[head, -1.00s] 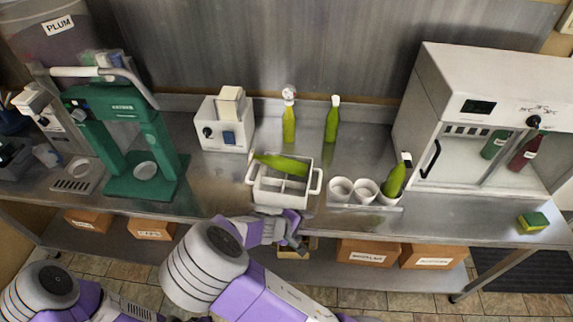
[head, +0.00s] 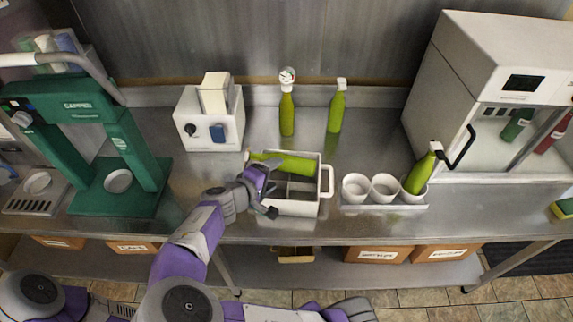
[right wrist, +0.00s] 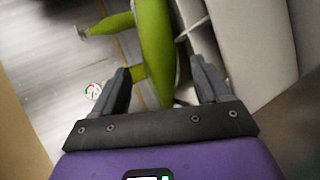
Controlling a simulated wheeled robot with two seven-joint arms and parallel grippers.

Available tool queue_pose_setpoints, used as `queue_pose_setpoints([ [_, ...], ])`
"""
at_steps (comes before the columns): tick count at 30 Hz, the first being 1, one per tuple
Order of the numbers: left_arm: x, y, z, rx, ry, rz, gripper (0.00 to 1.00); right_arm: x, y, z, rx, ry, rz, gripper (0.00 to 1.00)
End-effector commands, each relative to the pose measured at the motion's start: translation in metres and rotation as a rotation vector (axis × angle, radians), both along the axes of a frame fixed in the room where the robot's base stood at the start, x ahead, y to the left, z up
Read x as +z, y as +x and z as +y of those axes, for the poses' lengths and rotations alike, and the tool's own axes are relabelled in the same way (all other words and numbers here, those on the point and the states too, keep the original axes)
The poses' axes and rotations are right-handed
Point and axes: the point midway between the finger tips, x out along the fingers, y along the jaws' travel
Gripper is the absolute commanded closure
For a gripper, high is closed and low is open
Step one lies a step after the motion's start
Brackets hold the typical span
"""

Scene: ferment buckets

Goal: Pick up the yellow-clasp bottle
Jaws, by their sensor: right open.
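Several green bottles are in the head view. One lies tilted in the white crate (head: 327,180), and its body (head: 290,165) rests along the crate's back edge. Two stand upright at the back: one with a round gauge on top (head: 287,115) and one with a pale top (head: 336,112). Another leans in a white cup (head: 418,175). I cannot make out a yellow clasp on any of them. My right gripper (head: 266,188) is open at the crate's left end. In the right wrist view, a green bottle (right wrist: 155,45) shows ahead, between the open fingers. My left gripper is not in view.
A white box device (head: 210,125) stands behind and left of the crate, with a green capper (head: 90,140) further left. A rack of white cups (head: 355,187) is to the right, then a white cabinet (head: 490,60). Bare steel counter lies between them.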

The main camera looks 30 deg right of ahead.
Motion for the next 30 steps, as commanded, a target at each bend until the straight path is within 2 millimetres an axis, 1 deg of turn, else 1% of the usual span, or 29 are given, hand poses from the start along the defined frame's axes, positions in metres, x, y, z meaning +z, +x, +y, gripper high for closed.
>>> queue_pose_setpoints([
  [8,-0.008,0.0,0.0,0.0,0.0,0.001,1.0,-0.013,0.012,-0.024,-0.003,0.0,0.0,0.25],
  [13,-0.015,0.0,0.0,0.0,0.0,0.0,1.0,-0.022,0.027,-0.044,-0.004,0.0,0.0,0.25],
  [16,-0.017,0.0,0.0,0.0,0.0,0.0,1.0,-0.028,0.032,-0.054,-0.004,-0.001,0.002,0.25],
  [20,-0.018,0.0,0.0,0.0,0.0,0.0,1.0,-0.03,0.035,-0.059,0.0,0.001,0.001,0.25],
  [26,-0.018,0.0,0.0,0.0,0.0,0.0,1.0,-0.03,0.035,-0.06,0.0,0.001,0.002,0.25],
  [27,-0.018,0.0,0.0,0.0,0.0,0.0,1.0,-0.03,0.034,-0.06,0.0,0.001,0.002,0.35],
  [29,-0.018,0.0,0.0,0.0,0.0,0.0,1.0,-0.03,0.034,-0.06,-0.001,0.001,0.003,0.44],
  [30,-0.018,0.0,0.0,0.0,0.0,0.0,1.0,-0.03,0.034,-0.06,-0.001,0.001,0.003,0.5],
])
